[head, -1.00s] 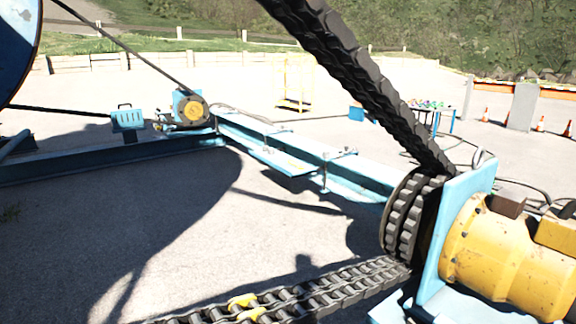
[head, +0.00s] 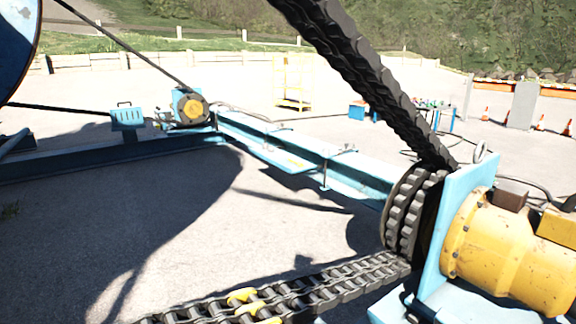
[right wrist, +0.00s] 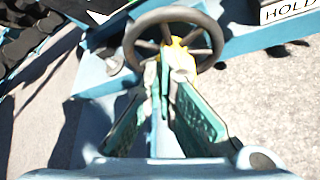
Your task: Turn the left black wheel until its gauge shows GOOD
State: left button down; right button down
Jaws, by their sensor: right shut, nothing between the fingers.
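A dark wheel with spokes and a thick round rim (right wrist: 172,15) shows at the top middle of the right wrist view. Its yellow centre is partly covered by a pale fingertip. My right gripper (right wrist: 166,82) points at the wheel from below, its fingertips at the lower edge of the rim. It is shut with nothing between its fingers; I cannot tell if it touches the wheel. A white plate reading HOLD (right wrist: 290,10) is at the top right. No gauge face can be made out. Neither gripper nor the wheel shows in the head view, and my left gripper is not visible.
In the head view, a heavy black chain (head: 365,70) runs up from a sprocket (head: 402,215) beside a yellow motor (head: 515,255). Another chain run (head: 290,295) crosses the bottom. A long blue beam (head: 290,150) spans the middle. Open pavement lies at the left.

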jog(key=shift+f, duration=0.1)
dwell(0.7)
jog(key=shift+s, duration=0.1)
jog(key=shift+s+d+f, duration=0.8)
jog(key=shift+s, duration=0.2)
jog(key=shift+s+f, duration=0.1)
dwell(0.4)
jog(key=s+a, duration=0.1)
jog(key=s+a+p, duration=0.1)
jog(key=a, duration=0.1)
jog(key=s+a+p, duration=0.1)
jog(key=s, duration=0.1)
jog(key=shift+a+r, duration=0.25)
